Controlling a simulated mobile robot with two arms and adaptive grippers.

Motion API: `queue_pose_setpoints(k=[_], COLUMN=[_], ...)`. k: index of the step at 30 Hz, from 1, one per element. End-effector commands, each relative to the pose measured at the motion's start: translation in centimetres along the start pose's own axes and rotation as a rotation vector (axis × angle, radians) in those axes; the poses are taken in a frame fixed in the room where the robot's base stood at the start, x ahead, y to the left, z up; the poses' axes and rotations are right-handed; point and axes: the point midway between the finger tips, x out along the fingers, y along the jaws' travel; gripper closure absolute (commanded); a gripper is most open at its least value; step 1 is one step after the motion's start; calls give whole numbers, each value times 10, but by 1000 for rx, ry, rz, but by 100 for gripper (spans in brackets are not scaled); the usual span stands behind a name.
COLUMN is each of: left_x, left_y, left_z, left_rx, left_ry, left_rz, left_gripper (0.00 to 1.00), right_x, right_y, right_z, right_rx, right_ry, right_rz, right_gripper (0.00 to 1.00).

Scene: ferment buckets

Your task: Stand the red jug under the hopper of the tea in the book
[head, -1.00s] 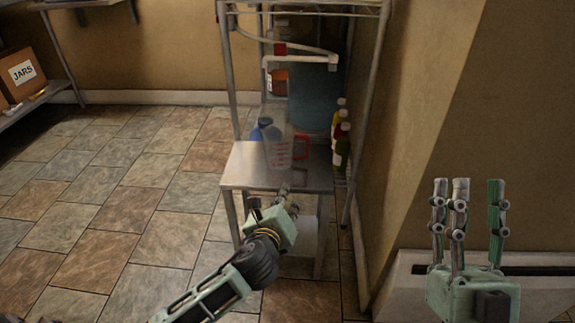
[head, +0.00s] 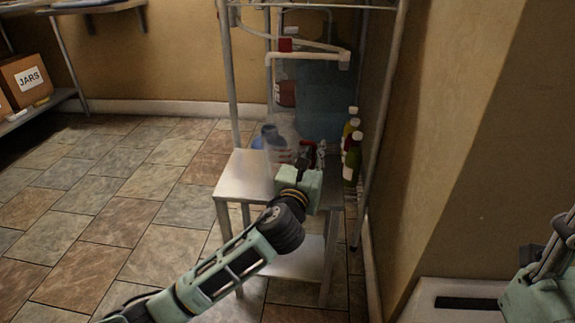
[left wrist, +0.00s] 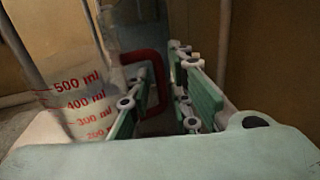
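The red jug is a clear measuring jug (head: 279,142) with red marks and a red handle, standing on the metal stand. In the left wrist view its scale (left wrist: 82,100) and red handle (left wrist: 155,62) show. My left gripper (head: 307,165) is at the handle side of the jug. In the left wrist view the fingers (left wrist: 163,100) are apart, with part of the handle showing between them; I cannot tell whether they touch it. My right gripper (head: 560,245) is cut off at the right edge. I cannot make out which part is the tea's hopper.
A large blue-green container (head: 322,95) stands behind the jug. A white pipe (head: 310,56) with a red part (head: 285,45) runs above. A blue item (head: 268,137) is left of the jug, several bottles (head: 352,155) right. The stand's front top (head: 242,178) is clear.

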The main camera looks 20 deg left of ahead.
Motion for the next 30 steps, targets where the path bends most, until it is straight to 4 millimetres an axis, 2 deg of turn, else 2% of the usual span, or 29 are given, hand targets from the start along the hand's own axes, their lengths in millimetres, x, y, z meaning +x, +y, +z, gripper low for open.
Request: queue_pose_setpoints(k=[4, 12, 18, 30], left_x=[14, 16, 15, 15], left_y=[0, 0, 0, 0], left_z=[-1, 0, 0, 0], left_rx=[0, 0, 0, 0], left_ry=[0, 2, 2, 1], left_rz=[1, 1, 1, 1], left_gripper=[81, 82, 100, 100], right_x=[2, 4, 4, 4], right_y=[-1, -1, -1, -1], right_z=[-2, -2, -2, -2], right_rx=[-3, -3, -3, -3], right_ry=[24, 23, 23, 24], right_rz=[-9, -10, -10, -10], right_gripper=[60, 60, 60, 60])
